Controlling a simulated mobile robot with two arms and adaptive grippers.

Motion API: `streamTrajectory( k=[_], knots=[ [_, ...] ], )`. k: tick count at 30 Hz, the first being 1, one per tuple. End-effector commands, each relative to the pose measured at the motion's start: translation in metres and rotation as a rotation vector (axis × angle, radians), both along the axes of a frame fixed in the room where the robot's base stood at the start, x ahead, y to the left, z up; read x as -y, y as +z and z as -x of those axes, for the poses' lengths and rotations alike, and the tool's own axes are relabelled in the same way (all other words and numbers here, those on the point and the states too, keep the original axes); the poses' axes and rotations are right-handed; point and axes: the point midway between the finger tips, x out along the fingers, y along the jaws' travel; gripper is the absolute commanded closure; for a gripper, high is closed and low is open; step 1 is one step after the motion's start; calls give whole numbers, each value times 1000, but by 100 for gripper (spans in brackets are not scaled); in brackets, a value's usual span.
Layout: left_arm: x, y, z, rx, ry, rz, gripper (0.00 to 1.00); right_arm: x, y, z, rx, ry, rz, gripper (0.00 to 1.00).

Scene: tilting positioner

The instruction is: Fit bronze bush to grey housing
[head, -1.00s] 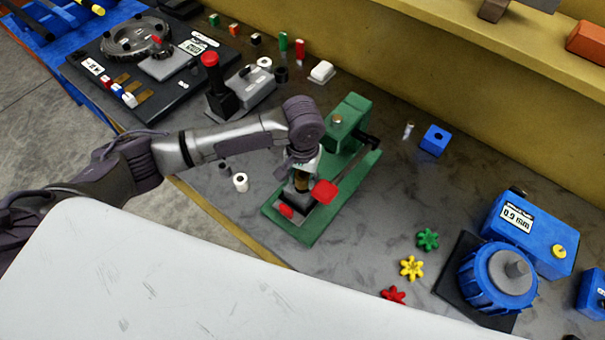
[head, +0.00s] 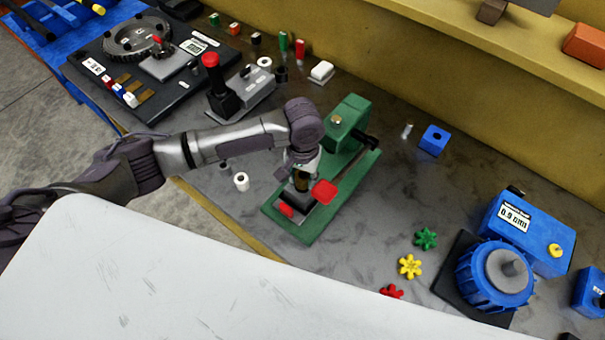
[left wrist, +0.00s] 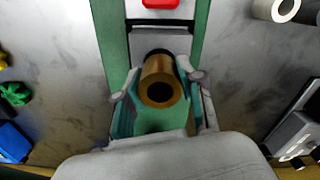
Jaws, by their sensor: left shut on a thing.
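The bronze bush (head: 302,181) is in my left gripper (head: 302,172), over the bed of a green press (head: 349,116). In the left wrist view the bush (left wrist: 159,82) sits between the two fingers of the gripper (left wrist: 160,88), its hollow end facing the camera. The grey housing (head: 296,196) is on the press bed just below the bush. In the left wrist view the housing (left wrist: 143,44) shows behind the bush, with a dark opening at the bush's far end. I cannot tell whether the bush has entered the bore. My right gripper is out of view.
A red lever pad (head: 325,191) is close to the right of the bush. A blue block (head: 434,141), small coloured stars (head: 410,266) and a blue gauge unit (head: 525,228) are to the right. Bare bench lies between.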

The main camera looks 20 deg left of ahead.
Motion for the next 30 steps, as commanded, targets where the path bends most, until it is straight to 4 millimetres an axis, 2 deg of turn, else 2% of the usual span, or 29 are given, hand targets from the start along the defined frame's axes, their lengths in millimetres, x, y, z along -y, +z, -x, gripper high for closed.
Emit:
streamTrajectory(
  k=[12,30],
  knots=[
    [0,0,-1,1,0,1,100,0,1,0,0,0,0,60],
    [0,-15,0,1,1,1,100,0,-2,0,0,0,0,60]
  ],
)
